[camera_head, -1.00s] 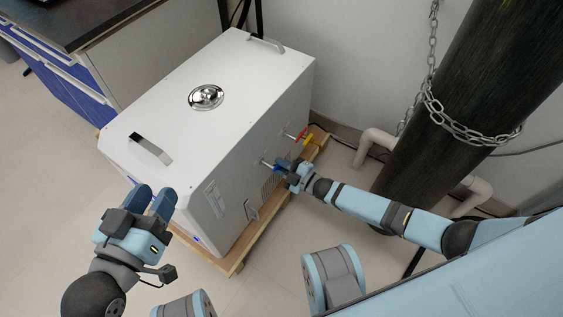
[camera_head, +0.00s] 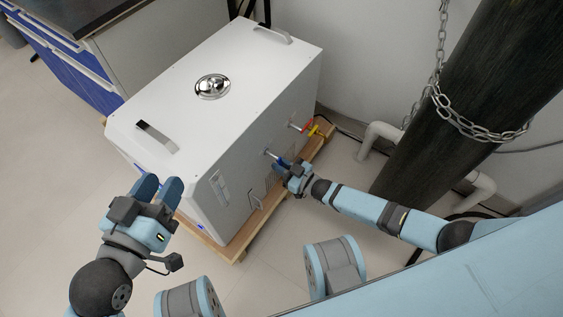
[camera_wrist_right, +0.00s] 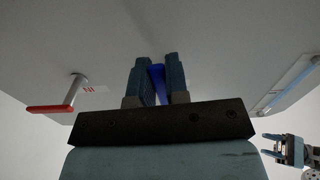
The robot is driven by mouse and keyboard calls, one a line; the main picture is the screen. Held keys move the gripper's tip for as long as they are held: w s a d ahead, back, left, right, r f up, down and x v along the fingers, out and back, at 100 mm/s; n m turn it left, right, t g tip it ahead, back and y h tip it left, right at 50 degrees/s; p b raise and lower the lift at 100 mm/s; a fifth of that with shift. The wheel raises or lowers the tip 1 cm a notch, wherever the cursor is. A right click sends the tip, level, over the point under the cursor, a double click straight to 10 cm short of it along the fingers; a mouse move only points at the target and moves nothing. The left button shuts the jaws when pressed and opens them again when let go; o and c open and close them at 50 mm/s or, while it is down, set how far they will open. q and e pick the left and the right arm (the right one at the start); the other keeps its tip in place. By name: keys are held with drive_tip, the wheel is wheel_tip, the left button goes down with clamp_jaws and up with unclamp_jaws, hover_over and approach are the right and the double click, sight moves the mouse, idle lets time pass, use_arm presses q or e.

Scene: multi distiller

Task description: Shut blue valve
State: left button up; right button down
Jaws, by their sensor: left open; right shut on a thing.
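The blue valve (camera_wrist_right: 157,76) shows in the right wrist view as a blue handle between the two fingers of my right gripper (camera_wrist_right: 157,80). The fingers are shut on it. In the head view my right gripper (camera_head: 282,164) is at the front side of the white distiller (camera_head: 190,130), at the end of a short metal pipe (camera_head: 270,153). It mostly covers the blue handle there. My left gripper (camera_head: 160,184) is open and empty, near the distiller's left front corner.
A wooden pallet (camera_head: 240,240) lies under the distiller. A dark chained cylinder (camera_head: 460,100) and white pipes (camera_head: 380,135) stand right.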

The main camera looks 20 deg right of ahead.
use_arm(q)
drive_tip(key=shift+w+r, duration=0.2)
drive_tip(key=shift+r, duration=0.1)
use_arm(e)
drive_tip(key=shift+s+a+m, duration=0.1)
drive_tip(key=shift+s+m, duration=0.05)
drive_tip(key=shift+m, duration=0.35)
drive_tip(key=c, duration=1.1)
unclamp_jaws()
use_arm(q)
drive_tip(key=shift+s+f, duration=0.1)
drive_tip(key=shift+s, duration=0.1)
drive_tip(key=r+t+p, duration=0.1)
drive_tip(key=r+p, duration=0.1)
drive_tip(key=r, duration=0.1)
drive_tip(key=r+t+p, duration=0.1)
drive_tip(key=r+p, duration=0.1)
drive_tip(key=r, duration=0.1)
drive_tip(key=shift+a+n, duration=0.2)
drive_tip(key=shift+n, duration=0.1)
use_arm(e)
drive_tip(key=v, duration=1.3)
drive_tip(key=shift+s+d, duration=0.25)
drive_tip(key=shift+s, duration=0.05)
use_arm(q)
drive_tip(key=shift+f, duration=0.1)
